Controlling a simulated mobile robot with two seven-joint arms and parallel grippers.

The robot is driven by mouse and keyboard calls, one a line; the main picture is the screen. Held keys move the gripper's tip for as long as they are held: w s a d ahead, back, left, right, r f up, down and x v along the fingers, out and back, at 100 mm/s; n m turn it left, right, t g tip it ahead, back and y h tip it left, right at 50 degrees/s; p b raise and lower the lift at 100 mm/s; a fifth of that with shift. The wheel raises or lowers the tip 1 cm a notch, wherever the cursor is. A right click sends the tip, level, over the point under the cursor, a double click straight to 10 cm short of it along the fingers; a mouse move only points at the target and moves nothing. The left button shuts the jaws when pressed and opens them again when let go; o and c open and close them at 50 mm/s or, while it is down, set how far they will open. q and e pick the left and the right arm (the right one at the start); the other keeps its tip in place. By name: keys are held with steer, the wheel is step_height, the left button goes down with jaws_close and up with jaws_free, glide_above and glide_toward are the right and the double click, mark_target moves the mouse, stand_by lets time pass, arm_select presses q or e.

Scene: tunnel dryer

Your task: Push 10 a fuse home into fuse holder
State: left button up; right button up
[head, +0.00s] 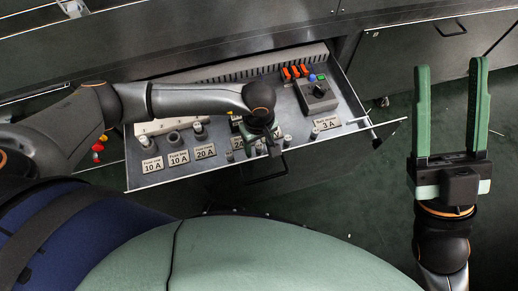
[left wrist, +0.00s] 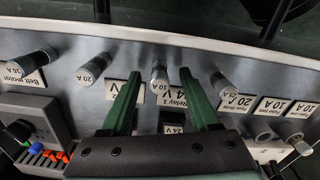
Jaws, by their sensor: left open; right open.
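The 10 A fuse (left wrist: 158,72), a pale cylinder marked 10 A, stands in a row of similar fuses along the drawer's front edge. In the left wrist view it shows just beyond and between the fingertips of my left gripper (left wrist: 160,82), which is open and not closed on it. In the head view my left gripper (head: 266,148) hangs low over the front of the drawer and hides part of the row. A dark, empty-looking fuse holder (head: 174,137) is behind a 10 A label (head: 178,158). My right gripper (head: 450,110) is open and empty, right of the drawer.
The open drawer (head: 131,165) has another fuse position with a white cap (head: 146,142) at left. A grey switch box (head: 318,94) and orange levers (head: 296,72) stand at back right. Neighbouring fuses marked 20 A (left wrist: 92,70) and 25 A (left wrist: 222,87) flank the 10 A fuse.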

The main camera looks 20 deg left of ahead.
arm_select(q)
steer(key=shift+r, duration=0.1)
jaws_close()
stand_by(0.3)
